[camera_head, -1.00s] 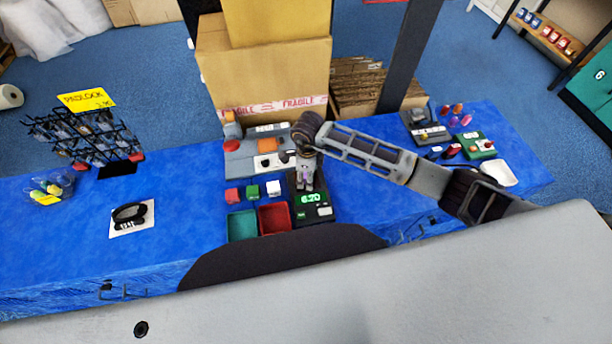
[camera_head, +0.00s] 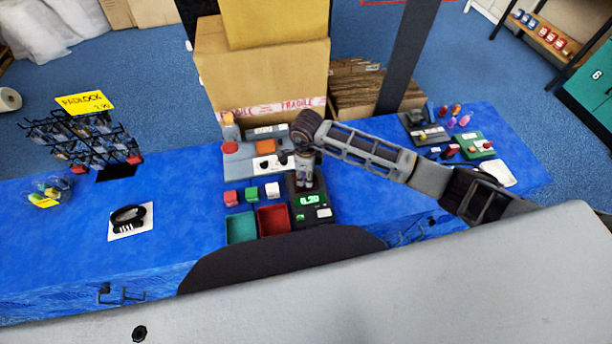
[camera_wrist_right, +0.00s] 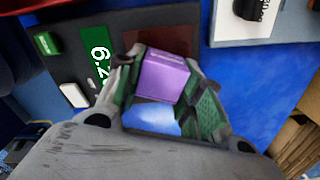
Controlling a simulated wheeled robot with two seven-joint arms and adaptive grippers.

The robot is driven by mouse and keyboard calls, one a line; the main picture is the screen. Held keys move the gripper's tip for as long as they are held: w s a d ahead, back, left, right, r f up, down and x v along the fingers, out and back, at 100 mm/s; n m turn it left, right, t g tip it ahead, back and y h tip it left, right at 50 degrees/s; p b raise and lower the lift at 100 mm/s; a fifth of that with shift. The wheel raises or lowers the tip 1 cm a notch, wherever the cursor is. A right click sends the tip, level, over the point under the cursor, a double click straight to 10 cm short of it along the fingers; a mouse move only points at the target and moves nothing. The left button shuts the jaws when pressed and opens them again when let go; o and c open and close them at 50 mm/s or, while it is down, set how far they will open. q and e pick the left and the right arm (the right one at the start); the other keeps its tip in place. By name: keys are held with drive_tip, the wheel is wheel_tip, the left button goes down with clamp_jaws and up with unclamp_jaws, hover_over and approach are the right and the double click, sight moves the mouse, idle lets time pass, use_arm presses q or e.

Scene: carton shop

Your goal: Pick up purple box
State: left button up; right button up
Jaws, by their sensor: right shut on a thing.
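In the right wrist view the purple box (camera_wrist_right: 163,76) sits between the two fingers of my right gripper (camera_wrist_right: 165,92), which is shut on it. The box is over or on the dark plate of the scale (camera_wrist_right: 70,22); I cannot tell whether it touches the plate. In the head view my right gripper (camera_head: 304,178) points down at the scale (camera_head: 322,214), and the box is hidden there by the gripper. The scale display is lit green. My left gripper is not in view.
Red, green and white blocks (camera_head: 252,194) stand left of the scale. A green tray (camera_head: 241,228) and a red tray (camera_head: 273,220) are in front. A large carton (camera_head: 262,75) stands behind. A padlock rack (camera_head: 85,140) is at left.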

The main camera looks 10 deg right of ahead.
wheel_tip(320, 180, up, 9)
drive_tip(key=shift+b, duration=0.4)
idle(0.7)
